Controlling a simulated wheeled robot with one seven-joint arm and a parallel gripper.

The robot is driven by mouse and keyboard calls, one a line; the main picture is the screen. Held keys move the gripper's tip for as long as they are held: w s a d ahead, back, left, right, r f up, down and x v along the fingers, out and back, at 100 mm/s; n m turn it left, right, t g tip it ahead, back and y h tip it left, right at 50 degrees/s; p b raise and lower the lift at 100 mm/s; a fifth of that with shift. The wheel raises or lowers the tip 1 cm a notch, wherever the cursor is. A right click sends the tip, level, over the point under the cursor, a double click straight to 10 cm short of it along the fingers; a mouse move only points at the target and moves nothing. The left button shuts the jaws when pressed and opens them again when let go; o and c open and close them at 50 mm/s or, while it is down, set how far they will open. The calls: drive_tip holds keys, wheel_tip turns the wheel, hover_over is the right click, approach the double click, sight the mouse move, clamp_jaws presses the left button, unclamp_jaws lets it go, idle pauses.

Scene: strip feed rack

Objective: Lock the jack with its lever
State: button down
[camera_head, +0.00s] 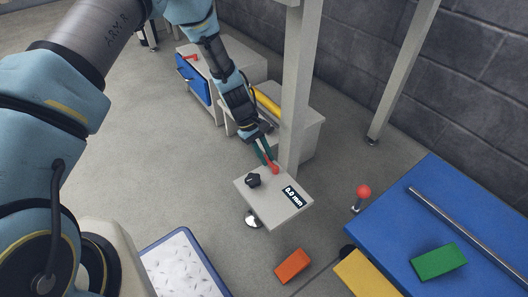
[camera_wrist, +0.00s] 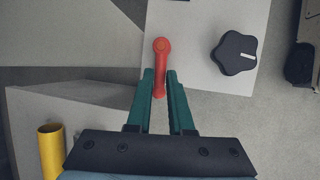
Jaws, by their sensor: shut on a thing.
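A red lever (camera_head: 271,164) is on top of a small grey box beside a post, and it also shows in the wrist view (camera_wrist: 161,52). My gripper (camera_head: 263,154) has its green fingers on both sides of the lever's free end in the wrist view (camera_wrist: 160,88), shut on it. The lever's round pivot end lies ahead of the fingertips on the grey top face (camera_head: 265,205). The jack itself cannot be told for certain from the other parts.
A blue table (camera_head: 390,225) with a metal rod (camera_head: 470,237) and a green block (camera_head: 438,262) stands right. A red-knobbed lever (camera_head: 363,192) stands beside it. A yellow cylinder (camera_wrist: 52,150) lies left.

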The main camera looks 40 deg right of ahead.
drive_tip(key=shift+d+m, duration=0.15)
drive_tip(key=shift+m, duration=0.25)
drive_tip(key=c, duration=0.8)
unclamp_jaws()
